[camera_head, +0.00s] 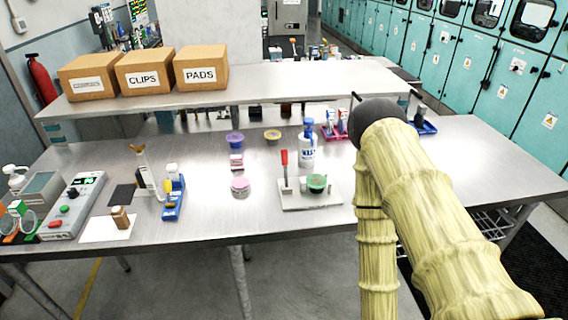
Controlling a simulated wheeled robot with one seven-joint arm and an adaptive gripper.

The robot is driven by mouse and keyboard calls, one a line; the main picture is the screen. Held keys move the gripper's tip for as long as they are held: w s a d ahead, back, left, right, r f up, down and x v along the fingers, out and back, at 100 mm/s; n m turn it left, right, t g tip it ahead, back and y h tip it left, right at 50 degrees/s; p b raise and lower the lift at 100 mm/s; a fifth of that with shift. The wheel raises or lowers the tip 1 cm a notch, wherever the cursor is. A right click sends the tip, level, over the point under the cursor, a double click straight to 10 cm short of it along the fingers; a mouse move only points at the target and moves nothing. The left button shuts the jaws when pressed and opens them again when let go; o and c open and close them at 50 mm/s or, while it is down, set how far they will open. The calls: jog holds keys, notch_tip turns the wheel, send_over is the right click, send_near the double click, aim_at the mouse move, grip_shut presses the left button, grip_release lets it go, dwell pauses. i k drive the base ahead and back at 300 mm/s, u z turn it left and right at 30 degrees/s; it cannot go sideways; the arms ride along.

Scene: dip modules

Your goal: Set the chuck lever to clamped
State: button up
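The chuck lever (285,168) has a red grip on a thin stem and stands roughly upright. It rises from the left part of a pale base plate (298,205) near the front middle of the table. I cannot tell from this view whether the lever is clamped. My gripper is not in view; only my arm in its yellowish sleeve shows at the right, apart from the lever in the picture.
A white-and-blue bottle (307,148) stands just behind the plate. A pink round item (240,185) lies to its left. Farther left are a blue holder (173,197) and a control box (72,207). A raised shelf (290,83) with cardboard boxes spans the back. Table front of the plate is clear.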

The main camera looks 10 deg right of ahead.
aim_at(284, 151)
jog(key=u, duration=1)
jog(key=k, duration=0.95)
jog(key=z, duration=0.8)
jog(key=i, duration=0.5)
jog(key=z, duration=0.15)
